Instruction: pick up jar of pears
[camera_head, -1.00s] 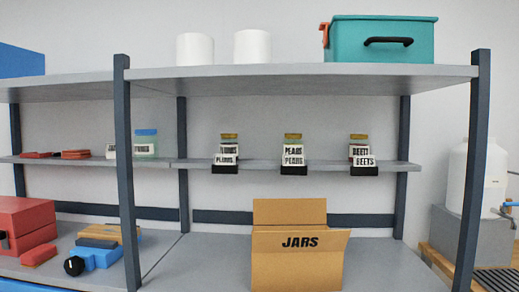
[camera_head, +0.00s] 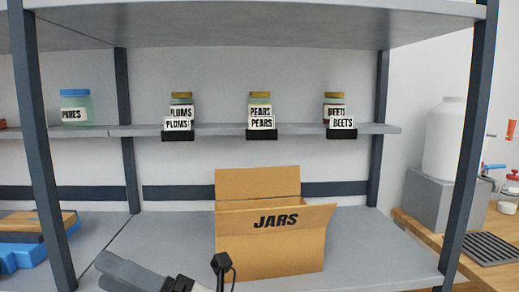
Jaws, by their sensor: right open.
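The jar of pears (camera_head: 260,99) has a gold lid and a white PEARS label. It stands upright on the middle shelf (camera_head: 222,130), behind a matching PEARS tag (camera_head: 262,123) on the shelf edge that hides its lower part. The plums jar (camera_head: 181,100) is to its left and the beets jar (camera_head: 334,100) to its right. My right gripper (camera_head: 112,268) shows as dark grey parts at the bottom edge, low and left of the box. It is open, well below and apart from the pears jar. My left gripper is not in view.
An open cardboard box marked JARS (camera_head: 270,250) stands on the lower surface (camera_head: 170,230), below the pears jar. The upper shelf (camera_head: 250,28) overhangs the jars. Dark posts (camera_head: 45,170) flank the bay. A blue-lidded jar (camera_head: 76,110) sits at far left.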

